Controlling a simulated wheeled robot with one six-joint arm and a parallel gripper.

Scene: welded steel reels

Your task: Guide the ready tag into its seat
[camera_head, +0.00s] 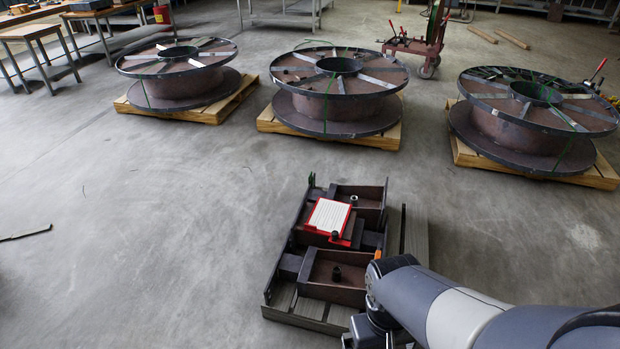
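A white lined card in a red frame (328,215) lies tilted on the dark steel fixture (268,284) in the lower middle. I cannot tell whether this card is the ready tag or the seat's place. A small green piece (311,179) stands at the fixture's far left corner. A small orange piece (377,254) shows at its right side, beside my arm. My arm reaches in from the lower right and bends down at the fixture's near right corner. My gripper's fingers do not show, so anything held is hidden.
Several large steel reels (340,109) lie on wooden pallets (270,122) behind. A red wheeled jack (415,46) stands farther back. The floor at left is mostly clear.

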